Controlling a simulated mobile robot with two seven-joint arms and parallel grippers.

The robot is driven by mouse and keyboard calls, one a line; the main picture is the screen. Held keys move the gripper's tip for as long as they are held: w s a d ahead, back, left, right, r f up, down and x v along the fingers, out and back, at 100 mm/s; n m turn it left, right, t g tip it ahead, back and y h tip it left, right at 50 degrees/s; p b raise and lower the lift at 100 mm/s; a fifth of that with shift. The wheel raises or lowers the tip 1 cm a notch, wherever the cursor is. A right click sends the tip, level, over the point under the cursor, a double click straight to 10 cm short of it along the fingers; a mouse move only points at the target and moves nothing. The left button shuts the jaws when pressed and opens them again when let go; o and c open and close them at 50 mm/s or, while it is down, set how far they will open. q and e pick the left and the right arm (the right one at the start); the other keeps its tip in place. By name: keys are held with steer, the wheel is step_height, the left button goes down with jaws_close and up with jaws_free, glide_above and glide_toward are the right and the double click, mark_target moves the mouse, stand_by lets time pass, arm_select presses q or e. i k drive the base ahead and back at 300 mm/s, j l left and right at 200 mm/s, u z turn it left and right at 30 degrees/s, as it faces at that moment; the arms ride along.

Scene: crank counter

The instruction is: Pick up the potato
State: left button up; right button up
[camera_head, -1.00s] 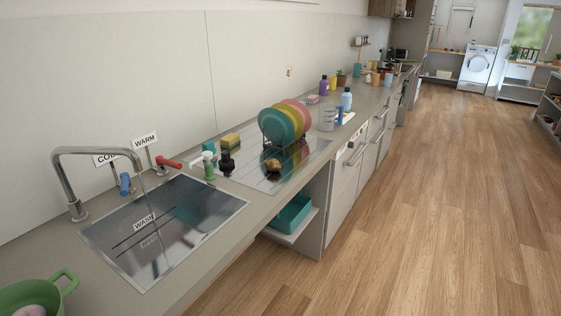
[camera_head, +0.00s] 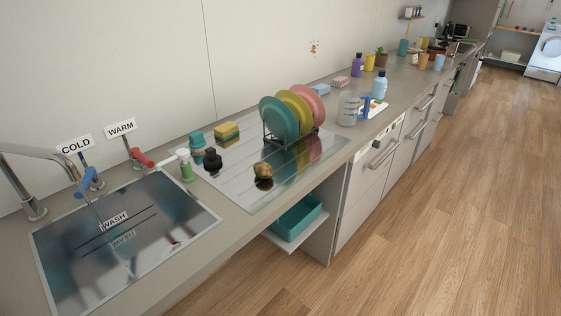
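A small brown potato (camera_head: 263,170) sits on the shiny drainboard (camera_head: 240,196), in front of the dish rack and toward the counter's front edge. Its reflection shows just below it. Nothing covers it. Neither of my grippers shows in the head view.
A rack with teal, yellow and pink plates (camera_head: 292,114) stands behind the potato. A black object (camera_head: 212,160), a sponge stack (camera_head: 227,131) and a green-and-white bottle (camera_head: 186,166) are to its left. The sink (camera_head: 118,240) is at front left, the teal bin (camera_head: 297,217) below the counter. The floor at right is clear.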

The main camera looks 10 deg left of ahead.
mark_target(262, 170)
steer(key=i+l, duration=1)
steer(key=i, duration=0.15)
steer(key=i+l, duration=1.05)
steer(key=i, duration=0.15)
steer(key=u, duration=2.55)
